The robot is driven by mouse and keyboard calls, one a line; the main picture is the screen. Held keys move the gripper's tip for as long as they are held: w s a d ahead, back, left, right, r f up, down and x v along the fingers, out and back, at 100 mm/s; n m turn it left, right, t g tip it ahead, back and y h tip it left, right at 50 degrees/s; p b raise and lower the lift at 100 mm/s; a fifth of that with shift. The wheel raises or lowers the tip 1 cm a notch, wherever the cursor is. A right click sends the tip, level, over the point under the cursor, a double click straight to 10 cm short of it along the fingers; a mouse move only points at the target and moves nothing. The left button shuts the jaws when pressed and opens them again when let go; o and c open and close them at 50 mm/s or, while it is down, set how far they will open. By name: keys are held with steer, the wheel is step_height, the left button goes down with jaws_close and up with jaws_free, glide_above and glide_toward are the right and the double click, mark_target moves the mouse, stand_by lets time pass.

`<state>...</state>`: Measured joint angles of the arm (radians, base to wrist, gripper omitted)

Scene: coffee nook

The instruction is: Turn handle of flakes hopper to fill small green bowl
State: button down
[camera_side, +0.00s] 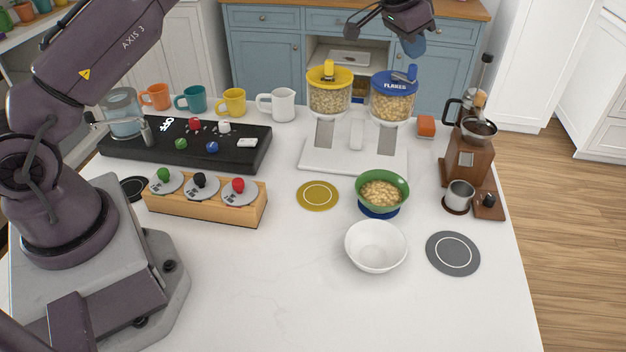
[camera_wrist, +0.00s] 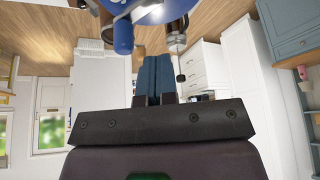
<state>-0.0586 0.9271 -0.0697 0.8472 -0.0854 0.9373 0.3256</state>
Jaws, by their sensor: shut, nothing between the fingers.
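The flakes hopper (camera_side: 393,102) is a clear container of pale flakes with a blue lid marked FLAKES, at the right of a white dispenser stand. Its blue handle (camera_side: 405,75) is on top of the lid. In the wrist view the blue lid (camera_wrist: 165,12) and a blue knob-like part (camera_wrist: 123,36) show at the top edge. My gripper (camera_side: 413,50) is above the hopper, apart from the handle; its blue fingers (camera_wrist: 153,78) are together and empty.
A yellow-lidded hopper (camera_side: 329,97) stands left of the flakes hopper on the stand (camera_side: 325,160). A white bowl (camera_side: 376,248) is in front of the green bowl. A wooden coffee grinder (camera_side: 467,158) stands at the right. The front of the counter is clear.

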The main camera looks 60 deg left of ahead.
steer(key=shift+f, duration=0.2)
stand_by(0.3)
steer(key=shift+f, duration=1.55)
